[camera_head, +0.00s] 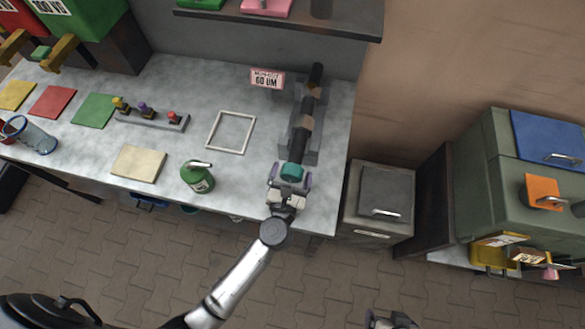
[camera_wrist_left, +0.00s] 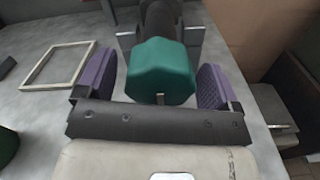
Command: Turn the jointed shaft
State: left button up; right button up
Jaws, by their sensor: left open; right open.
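The jointed shaft (camera_head: 301,140) is a dark bar with brownish joints, lying in a grey stand (camera_head: 313,148) at the right end of the bench. A teal faceted knob (camera_head: 292,171) forms its near end and also shows in the left wrist view (camera_wrist_left: 160,72). My left gripper (camera_head: 291,177) is open at the knob. In the left wrist view its purple fingers (camera_wrist_left: 155,85) stand on either side of the knob, with a gap on each side. My right gripper (camera_head: 390,320) is partly cut off at the bottom edge, over the floor, away from the shaft.
A white square frame (camera_head: 210,131) and a green can (camera_head: 197,178) are left of the shaft on the bench. A pink sign (camera_head: 267,78) stands behind. A shelf (camera_head: 300,20) overhangs the back. A grey cabinet (camera_head: 380,200) stands right of the bench.

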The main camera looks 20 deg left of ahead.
pick_arm(q)
jog(key=s, duration=0.3)
jog(key=s+d+b, duration=0.1)
jog(key=s, duration=0.3)
jog(key=s+d, duration=0.1)
jog(key=s, duration=0.2)
jog(key=shift+s+f, duration=0.1)
jog(key=shift+s, duration=0.2)
jog(key=shift+s+d+b, duration=0.15)
jog(key=shift+s+b, duration=0.15)
jog(key=shift+s, duration=0.55)
